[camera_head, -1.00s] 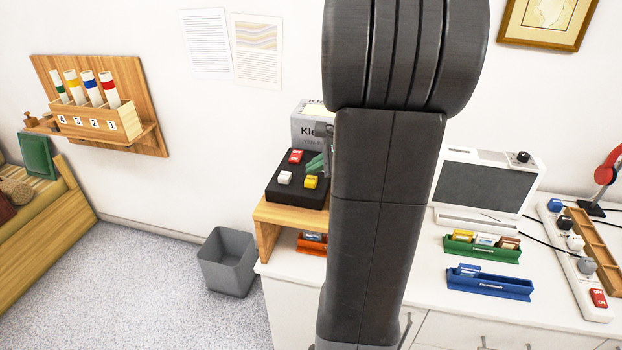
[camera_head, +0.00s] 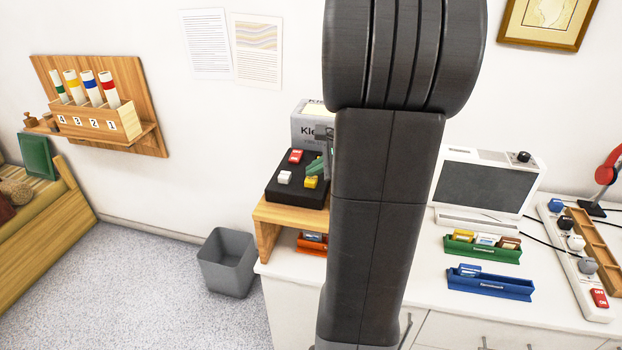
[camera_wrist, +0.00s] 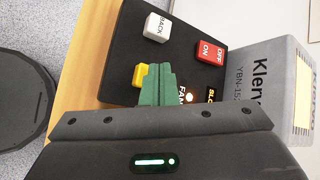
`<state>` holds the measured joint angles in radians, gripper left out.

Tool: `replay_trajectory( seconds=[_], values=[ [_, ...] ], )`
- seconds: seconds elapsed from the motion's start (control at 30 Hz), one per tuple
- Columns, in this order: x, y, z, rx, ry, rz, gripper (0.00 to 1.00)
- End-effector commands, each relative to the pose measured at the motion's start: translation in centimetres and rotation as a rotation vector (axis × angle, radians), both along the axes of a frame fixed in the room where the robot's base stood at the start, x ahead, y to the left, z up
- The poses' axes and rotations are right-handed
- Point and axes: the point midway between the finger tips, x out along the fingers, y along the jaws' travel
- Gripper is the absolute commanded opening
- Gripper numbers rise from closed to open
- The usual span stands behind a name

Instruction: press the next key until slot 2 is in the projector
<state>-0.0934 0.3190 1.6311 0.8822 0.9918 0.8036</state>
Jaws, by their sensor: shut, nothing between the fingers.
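A black key box (camera_head: 284,192) stands on a wooden stand beside the grey projector (camera_head: 303,128). It carries a white BACK key (camera_wrist: 157,25), a red ON/OFF key (camera_wrist: 209,49) and a yellow key (camera_wrist: 139,75). The yellow key's label is hidden. My gripper (camera_wrist: 156,76) is shut and empty, its green fingertips right at the yellow key and covering part of it. I cannot tell whether they touch it. In the head view my gripper (camera_head: 316,167) is just above the yellow key (camera_head: 310,183). A SLOT display (camera_wrist: 211,93) is partly covered by my gripper, its number not readable.
The wooden stand (camera_head: 264,235) holds the box above the white counter. An orange tray (camera_head: 309,248) sits under it. Green (camera_head: 470,252) and blue (camera_head: 490,286) trays lie to the right, before a grey-screened viewer (camera_head: 478,188). A grey bin (camera_head: 228,265) stands on the floor.

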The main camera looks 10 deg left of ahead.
Motion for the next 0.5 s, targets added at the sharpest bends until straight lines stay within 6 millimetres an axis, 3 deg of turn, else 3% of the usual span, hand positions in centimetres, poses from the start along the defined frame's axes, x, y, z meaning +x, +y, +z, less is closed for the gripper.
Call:
replay_trajectory(
  seconds=[0.5],
  values=[
    [0.00, 0.00, -0.56, 0.000, 0.000, 0.000, 0.00]
  ],
)
